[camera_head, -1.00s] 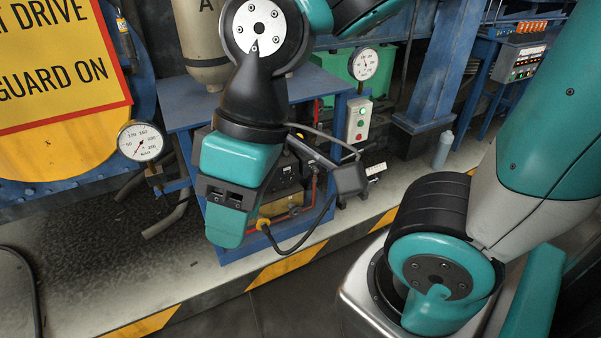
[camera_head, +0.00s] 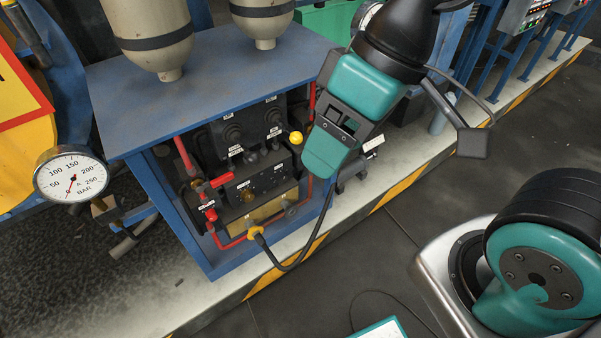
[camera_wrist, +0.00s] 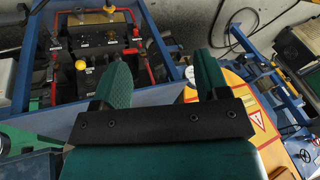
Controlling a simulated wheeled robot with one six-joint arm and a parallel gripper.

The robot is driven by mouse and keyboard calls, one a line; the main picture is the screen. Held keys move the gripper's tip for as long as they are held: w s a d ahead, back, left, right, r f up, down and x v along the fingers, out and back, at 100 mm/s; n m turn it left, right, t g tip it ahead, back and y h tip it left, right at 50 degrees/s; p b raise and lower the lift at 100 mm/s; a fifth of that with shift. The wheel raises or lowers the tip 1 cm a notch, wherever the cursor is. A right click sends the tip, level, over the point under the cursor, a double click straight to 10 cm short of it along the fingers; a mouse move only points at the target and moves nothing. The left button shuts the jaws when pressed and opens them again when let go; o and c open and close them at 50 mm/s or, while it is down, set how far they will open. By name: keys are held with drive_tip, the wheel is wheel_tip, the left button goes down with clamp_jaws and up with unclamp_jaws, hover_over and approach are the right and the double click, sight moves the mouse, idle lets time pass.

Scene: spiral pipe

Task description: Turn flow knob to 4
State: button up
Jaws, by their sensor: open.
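A black control panel (camera_head: 258,184) with small dials sits inside an open blue cabinet (camera_head: 196,95). A dark upper unit (camera_head: 247,131) with two round knobs stands behind it. The labels are too small to read, so I cannot tell which knob is the flow knob. My gripper (camera_head: 325,150) hangs to the right of the panel, apart from it, and hides part of the cabinet's right side. In the wrist view my gripper (camera_wrist: 162,62) has its two teal fingers spread with nothing between them. The panel (camera_wrist: 98,38) shows there at the upper left, outside the fingers.
Red pipes with a red handle (camera_head: 222,180) run beside the panel. A yellow ball knob (camera_head: 296,138) sticks out close to my gripper. Tanks (camera_head: 151,35) stand on the cabinet top, with a gauge (camera_head: 72,175) at left.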

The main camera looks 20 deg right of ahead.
drive_tip(key=w+f+m+t+b, duration=0.1)
drive_tip(key=w+f+t+b, duration=0.25)
drive_tip(key=f+b, duration=0.65)
drive_tip(key=w+d+f+m+t+b, duration=0.15)
drive_tip(key=w+f+b, duration=0.35)
drive_tip(key=f+b, duration=0.55)
drive_tip(key=w+f+m+t+b, duration=0.1)
drive_tip(key=w+f+t+b, duration=0.3)
drive_tip(key=f+b, duration=0.65)
drive_tip(key=m+t+h+b, duration=0.15)
drive_tip(key=t+b, duration=0.65)
drive_tip(key=b, duration=1.3)
approach(283, 180)
drive_tip(key=w+p, duration=0.2)
drive_tip(key=p, duration=0.1)
drive_tip(key=w+p, duration=0.3)
drive_tip(key=p, duration=0.1)
drive_tip(key=w+a+p, duration=0.1)
drive_tip(key=w+p, duration=0.1)
drive_tip(key=p, duration=0.2)
drive_tip(key=shift+w+r, duration=0.25)
drive_tip(key=shift+r, duration=0.05)
drive_tip(key=shift+w+a+f+p, duration=0.1)
drive_tip(key=shift+w+f+p, duration=0.05)
drive_tip(key=shift+w+p, duration=0.35)
drive_tip(key=shift+w+a+f+p, duration=0.1)
drive_tip(key=shift+w+f+p, duration=0.05)
drive_tip(key=shift+w+p, duration=0.35)
drive_tip(key=shift+c, duration=0.5)
